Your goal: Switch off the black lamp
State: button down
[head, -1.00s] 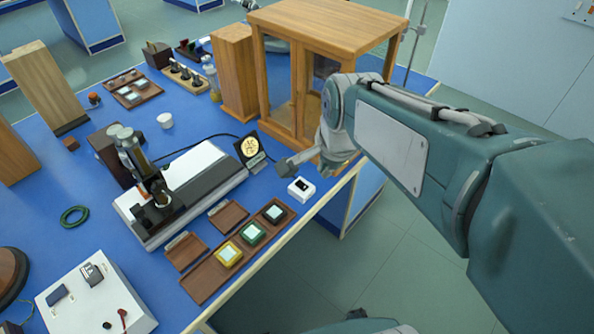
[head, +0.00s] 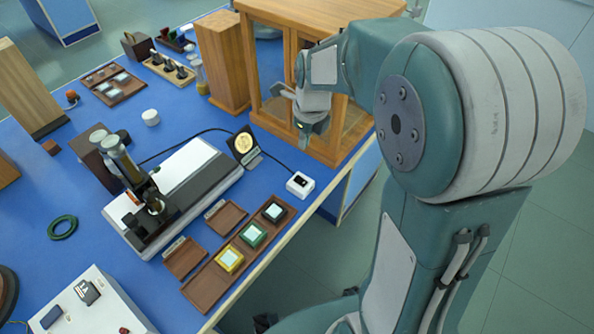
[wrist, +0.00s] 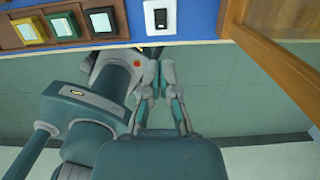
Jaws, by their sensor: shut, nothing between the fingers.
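The black lamp (head: 246,150) is a small dark frame with a round pale-yellow face, standing on the blue bench beside the instrument. A black cable runs behind it, and a small white switch box (head: 300,184) with a black rocker sits near the bench's front edge. The switch box also shows at the top of the wrist view (wrist: 160,17). Whether the rocker is on or off is too small to tell. My gripper (head: 306,138) is shut and empty, raised above and behind the switch box, in front of the wooden cabinet. Its fingers show in the wrist view (wrist: 157,72), apart from the box.
The glazed wooden cabinet (head: 275,70) stands close behind my gripper. A wooden tray (head: 205,287) with yellow, green and black framed squares lies left of the switch box. A grey-white instrument (head: 205,165) stands left of the lamp. The floor is open beyond the bench edge.

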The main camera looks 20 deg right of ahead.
aim_at(302, 182)
jog(key=f, duration=0.4)
jog(key=w+f, duration=0.1)
jog(key=f, duration=0.4)
jog(key=a+f, duration=0.1)
jog(key=f, duration=0.4)
jog(key=shift+w, duration=0.15)
jog(key=shift+f, duration=0.1)
jog(key=shift+s+d+r, duration=0.2)
jog(key=shift+s+d, duration=0.3)
jog(key=shift+s, duration=0.1)
dwell(0.3)
